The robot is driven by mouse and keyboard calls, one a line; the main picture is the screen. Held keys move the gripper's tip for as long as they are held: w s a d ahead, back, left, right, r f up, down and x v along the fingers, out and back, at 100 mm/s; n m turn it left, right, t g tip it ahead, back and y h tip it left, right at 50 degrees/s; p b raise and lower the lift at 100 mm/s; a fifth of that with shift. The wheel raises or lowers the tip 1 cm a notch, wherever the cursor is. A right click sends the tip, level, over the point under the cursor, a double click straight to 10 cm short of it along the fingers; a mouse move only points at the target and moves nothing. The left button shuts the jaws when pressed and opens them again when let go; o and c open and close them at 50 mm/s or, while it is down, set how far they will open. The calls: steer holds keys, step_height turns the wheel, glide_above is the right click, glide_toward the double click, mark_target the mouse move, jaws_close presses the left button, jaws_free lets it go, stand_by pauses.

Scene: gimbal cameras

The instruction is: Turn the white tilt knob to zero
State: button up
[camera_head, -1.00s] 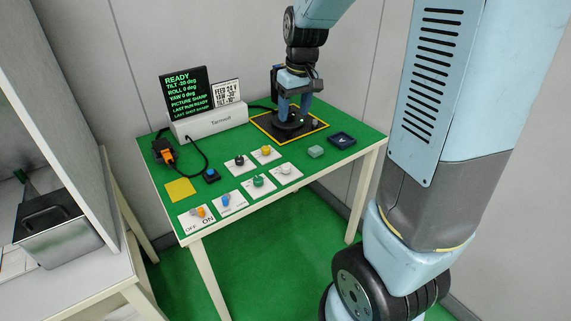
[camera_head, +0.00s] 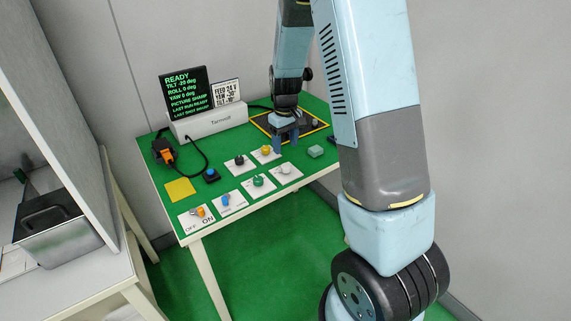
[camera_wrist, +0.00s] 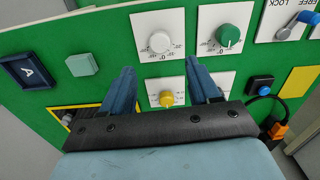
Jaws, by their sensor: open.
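The white tilt knob (camera_head: 286,170) sits on a white plate at the right end of the front row of controls. It also shows in the wrist view (camera_wrist: 160,42), with scale marks around it too small to read fully. My gripper (camera_head: 285,147) points down over the back right of the green table, behind the white knob and apart from it. In the wrist view its two fingers (camera_wrist: 160,68) are spread with nothing between them. The screen (camera_head: 187,90) reads READY, TILT -20 deg, ROLL 0 deg, YAW 0 deg.
A green knob (camera_head: 258,181) stands left of the white one, and yellow (camera_head: 266,149) and black (camera_head: 239,159) knobs stand behind. A pale green block (camera_head: 315,151) lies to the right. The yellow-framed dark platform (camera_head: 310,120) is behind my gripper.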

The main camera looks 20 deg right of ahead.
mark_target(285, 165)
step_height(285, 165, down, 9)
steer(key=shift+r, duration=0.1)
stand_by(0.3)
steer(key=shift+c, duration=0.3)
steer(key=c, duration=1)
